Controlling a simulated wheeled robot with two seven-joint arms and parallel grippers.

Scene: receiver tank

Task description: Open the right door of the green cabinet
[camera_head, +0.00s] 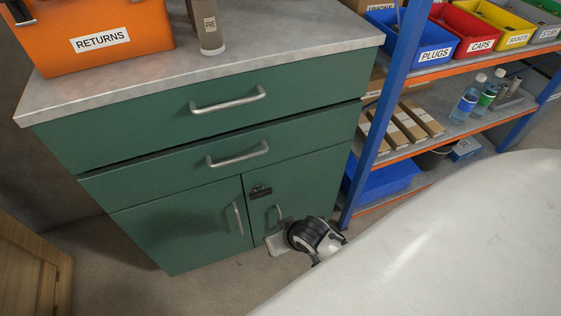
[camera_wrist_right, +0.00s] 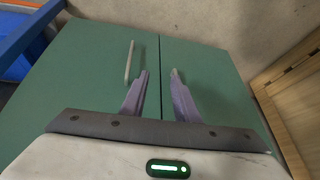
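The green cabinet (camera_head: 190,185) has two drawers above two doors, all shut. The right door (camera_head: 314,183) has a slim upright handle (camera_head: 279,213). The left door (camera_head: 180,225) has a similar handle (camera_head: 238,217). My right gripper (camera_wrist_right: 160,74) is open, its two purplish fingers apart near the seam between the doors. The wrist picture is upside down, so the right door (camera_wrist_right: 85,70) is at left there. Its handle (camera_wrist_right: 129,62) lies outside the fingers, beside the left one in the picture. Nothing shows between the fingers. My left gripper is not in view.
A small black fitting (camera_head: 261,191) shows at the right door's upper left. A blue-framed shelf (camera_head: 384,105) with bins stands close at right. An orange RETURNS box (camera_head: 95,45) is on the worktop (camera_head: 270,42). A wooden crate (camera_head: 30,265) stands lower left. Floor in front is partly hidden by my arm.

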